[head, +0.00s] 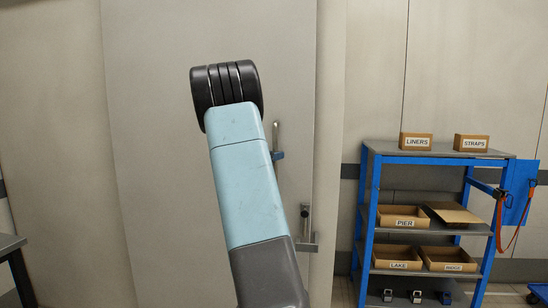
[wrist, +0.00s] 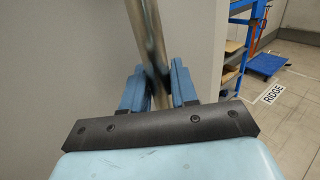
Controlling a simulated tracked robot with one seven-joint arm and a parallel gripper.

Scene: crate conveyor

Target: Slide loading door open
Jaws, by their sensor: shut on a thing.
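The loading door (head: 155,130) is a tall grey panel filling the left and middle of the head view. Its upright metal bar handle (head: 276,135) shows just right of my arm, which hides part of it. In the wrist view the handle (wrist: 146,35) runs down between the blue fingers of my gripper (wrist: 157,85), which is shut on it. In the head view only a small blue part of my gripper (head: 278,155) shows at the handle. Whether the door stands slightly open cannot be told.
A dark latch-like fitting (head: 305,225) sits near the door's right edge. A blue shelf rack (head: 366,215) with labelled boxes stands to the right. A grey table (head: 10,243) shows at the far left. Open floor (wrist: 290,125) with a RIDGE label lies right in the wrist view.

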